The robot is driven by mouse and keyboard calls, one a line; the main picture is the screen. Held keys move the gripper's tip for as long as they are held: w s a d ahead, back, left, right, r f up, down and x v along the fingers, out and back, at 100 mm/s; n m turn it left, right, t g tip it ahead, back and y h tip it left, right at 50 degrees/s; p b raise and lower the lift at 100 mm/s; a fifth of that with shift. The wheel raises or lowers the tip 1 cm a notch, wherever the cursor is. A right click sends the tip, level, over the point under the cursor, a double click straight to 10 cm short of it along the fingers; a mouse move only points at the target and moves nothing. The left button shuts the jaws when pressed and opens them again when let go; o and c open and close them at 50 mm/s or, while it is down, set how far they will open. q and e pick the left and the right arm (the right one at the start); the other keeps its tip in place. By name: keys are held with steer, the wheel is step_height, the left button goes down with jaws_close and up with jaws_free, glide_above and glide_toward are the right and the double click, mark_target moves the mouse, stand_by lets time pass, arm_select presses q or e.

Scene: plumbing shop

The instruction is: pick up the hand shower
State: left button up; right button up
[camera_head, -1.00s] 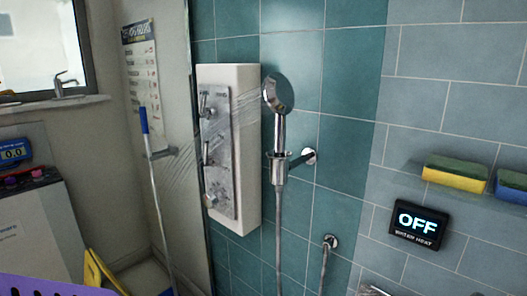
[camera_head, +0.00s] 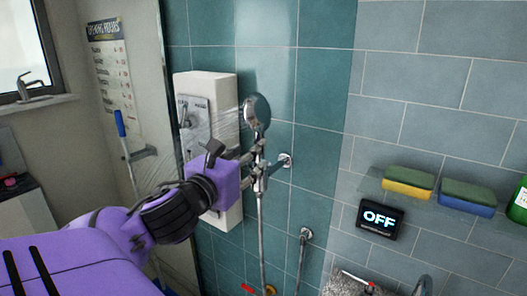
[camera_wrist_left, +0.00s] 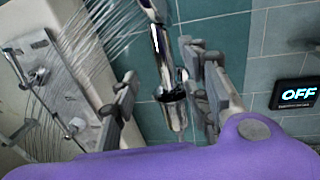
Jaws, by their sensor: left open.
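The chrome hand shower (camera_head: 257,112) sits upright in its wall holder on the teal tiles, with water spraying from its head to the left. Its hose (camera_head: 263,240) hangs straight down. My left gripper (camera_head: 255,168) is at the handle, just above or at the holder. In the left wrist view the chrome handle (camera_wrist_left: 162,50) stands between the two open fingers of my left gripper (camera_wrist_left: 160,95), with gaps on both sides. The holder cup (camera_wrist_left: 173,112) shows below it. My right gripper is not in view.
A white shower panel (camera_head: 207,90) is on the wall to the left. A wall bracket (camera_head: 285,160) juts out beside the holder. A shelf with sponges (camera_head: 408,182) and an "OFF" display (camera_head: 380,219) are to the right.

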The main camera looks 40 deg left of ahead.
arm_select(q)
steer(key=x, duration=0.5)
steer(key=shift+w+d+f, duration=0.1)
steer(key=shift+w+d, duration=0.2)
steer(key=shift+w, duration=0.05)
steer(key=shift+c, duration=1)
jaws_close()
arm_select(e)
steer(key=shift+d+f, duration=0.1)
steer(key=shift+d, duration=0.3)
